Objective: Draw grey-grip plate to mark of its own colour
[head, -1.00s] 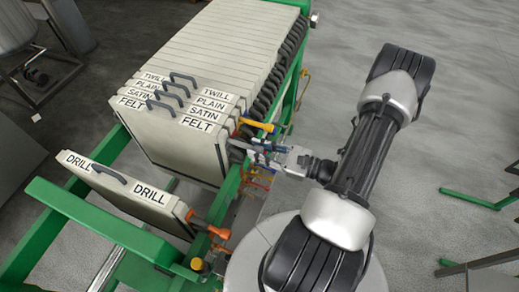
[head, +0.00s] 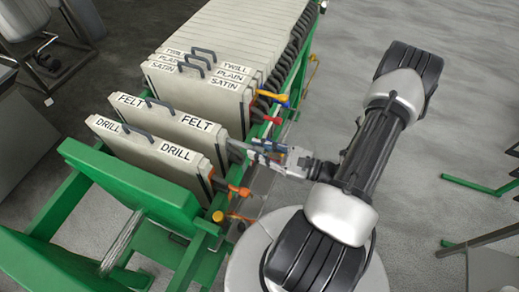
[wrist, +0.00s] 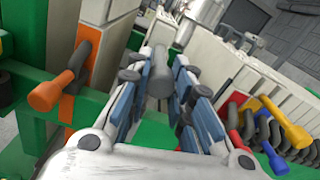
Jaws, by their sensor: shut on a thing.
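The FELT plate (head: 165,124) stands upright on the green frame in the head view, between the DRILL plate and the SATIN plate, apart from both. Its grey grip (wrist: 160,80) sticks out from the plate's side. My gripper (head: 254,148) is shut on this grip, with the blue-grey fingers on either side of it in the wrist view (wrist: 160,92). A grey mark cannot be made out in either view.
The DRILL plate (head: 145,150), with an orange grip (wrist: 52,92), stands near the frame's green end beam (head: 120,185). The SATIN plate (head: 195,90) fronts the remaining row. Yellow (wrist: 290,125) and blue (wrist: 275,158) grips protrude along the green rail (wrist: 60,105).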

